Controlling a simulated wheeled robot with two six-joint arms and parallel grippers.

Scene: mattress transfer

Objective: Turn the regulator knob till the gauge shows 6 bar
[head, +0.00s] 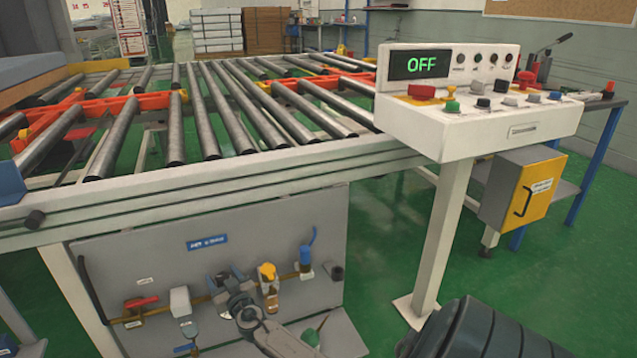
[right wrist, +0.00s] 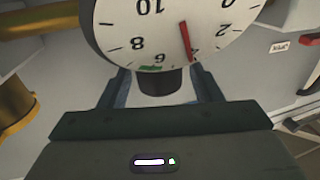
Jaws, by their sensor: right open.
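My right gripper (right wrist: 160,82) is open in the right wrist view, with one finger on each side of a dark, short part below the gauge, which I take to be the regulator knob (right wrist: 178,82). I cannot tell whether the fingers touch it. The white gauge (right wrist: 135,25) appears upside down and partly cut off. Its red needle (right wrist: 186,42) points at about 4, and a green mark lies near 6. In the head view, my right gripper (head: 232,290) is at the grey panel and hides most of the regulator. My left gripper is not in view.
The grey panel (head: 170,255) carries a red valve handle (head: 141,302), a white block (head: 180,301), a yellow-topped fitting (head: 267,272) close right of the gripper, and a blue handle (head: 308,243). The roller conveyor (head: 200,168) is above. The control box (head: 470,125) display reads OFF.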

